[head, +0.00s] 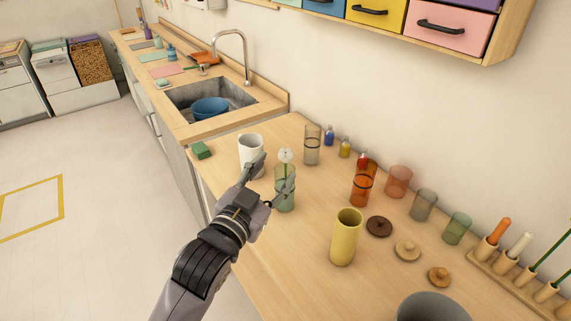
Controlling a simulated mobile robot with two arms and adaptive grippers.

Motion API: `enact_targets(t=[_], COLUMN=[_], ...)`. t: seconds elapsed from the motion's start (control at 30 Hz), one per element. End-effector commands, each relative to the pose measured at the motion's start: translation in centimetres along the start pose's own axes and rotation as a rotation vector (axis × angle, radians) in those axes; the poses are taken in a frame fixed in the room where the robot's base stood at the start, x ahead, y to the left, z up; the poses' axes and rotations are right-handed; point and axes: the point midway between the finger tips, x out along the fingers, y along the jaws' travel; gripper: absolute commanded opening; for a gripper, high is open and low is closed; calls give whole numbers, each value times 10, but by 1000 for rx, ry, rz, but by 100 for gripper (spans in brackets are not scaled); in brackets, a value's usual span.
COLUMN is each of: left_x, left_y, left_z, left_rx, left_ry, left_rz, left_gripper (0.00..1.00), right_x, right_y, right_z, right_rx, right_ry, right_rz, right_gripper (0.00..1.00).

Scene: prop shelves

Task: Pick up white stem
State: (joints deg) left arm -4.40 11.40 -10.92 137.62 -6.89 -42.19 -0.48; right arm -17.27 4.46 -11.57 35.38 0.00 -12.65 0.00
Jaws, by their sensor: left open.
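A white flower-like head (286,155) shows at the top of a clear green-tinted glass (286,202); its stem runs down into the glass and is hard to make out. My left gripper (272,178) is open, its fingers spread in front of and to the left of this glass. One finger overlaps the white mug (249,146) in the picture, the other overlaps the green glass. I cannot tell whether either finger touches anything. My right gripper is out of view.
A yellow cup (346,238), an orange glass (361,190) and a clear glass (312,147) stand nearby. Dark and wooden lids (379,227) lie to the right. A wooden rack (496,255) holds orange, white and green sticks. A sink (205,95) with a blue bowl is behind.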

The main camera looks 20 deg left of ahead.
Motion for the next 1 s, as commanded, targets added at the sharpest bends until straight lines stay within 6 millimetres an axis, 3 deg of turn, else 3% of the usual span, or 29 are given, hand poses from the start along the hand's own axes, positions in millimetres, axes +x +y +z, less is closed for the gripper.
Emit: enact_targets(t=[0.1,0.37,0.6,0.93,1.0], left_x=[18,37,71,78,78], left_y=[-1,-2,-2,-2,-2], left_z=[-4,-3,0,2,2], left_rx=[-1,-1,-2,-1,-1], left_ry=[1,0,2,2,2], left_rz=[0,0,1,1,1], left_gripper=[48,48,48,48,43], right_x=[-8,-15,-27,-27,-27], right_y=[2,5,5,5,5], right_z=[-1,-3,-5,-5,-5], right_rx=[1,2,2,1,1], right_ry=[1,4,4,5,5], right_rz=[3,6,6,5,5], right_gripper=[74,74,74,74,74])
